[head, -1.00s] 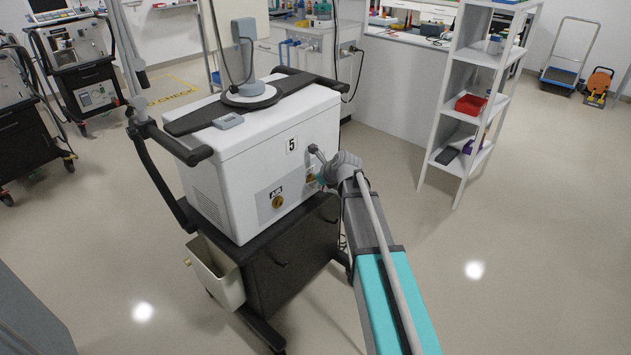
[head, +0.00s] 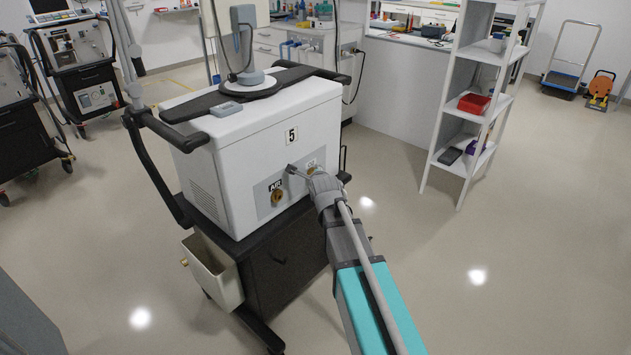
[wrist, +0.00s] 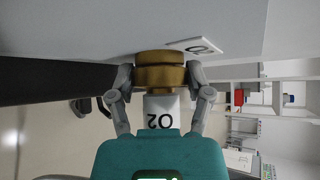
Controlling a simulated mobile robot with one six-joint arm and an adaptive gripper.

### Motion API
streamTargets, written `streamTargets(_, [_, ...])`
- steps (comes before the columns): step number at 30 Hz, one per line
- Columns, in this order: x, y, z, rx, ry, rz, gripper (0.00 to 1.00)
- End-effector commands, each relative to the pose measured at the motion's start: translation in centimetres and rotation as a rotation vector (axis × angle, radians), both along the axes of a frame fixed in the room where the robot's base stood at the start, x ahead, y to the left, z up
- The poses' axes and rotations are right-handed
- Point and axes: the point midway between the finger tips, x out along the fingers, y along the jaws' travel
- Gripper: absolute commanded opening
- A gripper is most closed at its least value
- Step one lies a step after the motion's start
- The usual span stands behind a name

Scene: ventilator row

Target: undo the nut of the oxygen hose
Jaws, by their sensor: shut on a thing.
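A white hose tag marked O2 (wrist: 160,112) is just below the nut. The two fingers of my gripper (wrist: 160,78) are closed on the nut, one on each side. In the head view the white ventilator numbered 5 (head: 262,140) stands on a dark cart. My gripper (head: 296,172) is at its front panel, and my wrist hides the oxygen nut there.
The brass AIR fitting (head: 277,196) is left of my gripper on the same panel. A grey bin (head: 213,274) hangs on the cart's side. A white shelf (head: 471,130) stands to the right. The floor (head: 425,260) between is clear.

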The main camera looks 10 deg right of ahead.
Motion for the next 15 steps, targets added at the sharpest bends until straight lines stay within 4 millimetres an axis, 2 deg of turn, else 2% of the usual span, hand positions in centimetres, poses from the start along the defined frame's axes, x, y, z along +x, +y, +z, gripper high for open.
streamTargets(1, [-0.10,0.02,-0.45,-0.020,-0.012,0.000,0.18])
streamTargets(15, [-0.07,0.01,-0.41,-0.179,-0.134,-0.001,0.18])
